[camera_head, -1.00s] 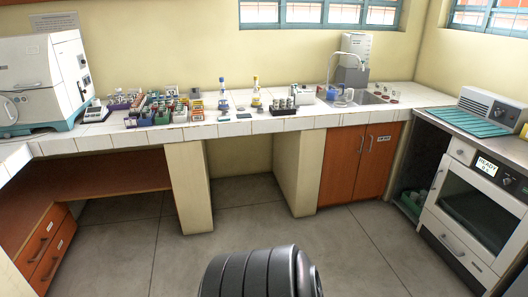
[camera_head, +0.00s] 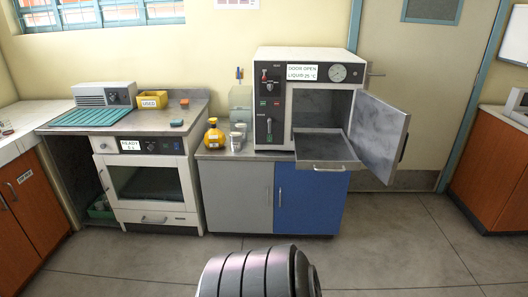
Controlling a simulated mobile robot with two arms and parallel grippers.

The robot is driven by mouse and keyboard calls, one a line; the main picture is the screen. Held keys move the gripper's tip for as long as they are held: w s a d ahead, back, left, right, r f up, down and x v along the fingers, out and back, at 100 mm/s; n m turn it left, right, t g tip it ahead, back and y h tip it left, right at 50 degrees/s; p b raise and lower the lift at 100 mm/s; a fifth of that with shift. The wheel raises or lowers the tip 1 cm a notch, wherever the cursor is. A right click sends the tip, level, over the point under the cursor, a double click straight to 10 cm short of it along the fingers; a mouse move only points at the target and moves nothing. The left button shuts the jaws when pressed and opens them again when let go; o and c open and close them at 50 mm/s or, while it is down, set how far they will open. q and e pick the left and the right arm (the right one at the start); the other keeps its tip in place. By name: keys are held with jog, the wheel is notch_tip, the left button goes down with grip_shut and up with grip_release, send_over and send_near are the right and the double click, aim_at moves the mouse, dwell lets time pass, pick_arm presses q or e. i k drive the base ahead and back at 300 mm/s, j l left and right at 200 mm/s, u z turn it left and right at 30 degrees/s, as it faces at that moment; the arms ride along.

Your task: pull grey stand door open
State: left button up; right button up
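The stand under the incubator has a grey door (camera_head: 235,197) on its left half and a blue door (camera_head: 311,198) on its right half. The grey door is shut, flush with the front of the stand. A thin upright handle (camera_head: 268,195) shows near its right edge, close to the blue door. Neither of my grippers is in view.
The incubator (camera_head: 273,122) on the stand has its door (camera_head: 379,136) swung open to the right and a shelf sticking out. A yellow bottle (camera_head: 214,135) and cups stand beside it. A white oven (camera_head: 150,185) is at the left. The floor (camera_head: 400,240) in front is clear.

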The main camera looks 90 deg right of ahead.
aim_at(239, 196)
jog(key=z, duration=2.35)
jog(key=i+z, duration=0.15)
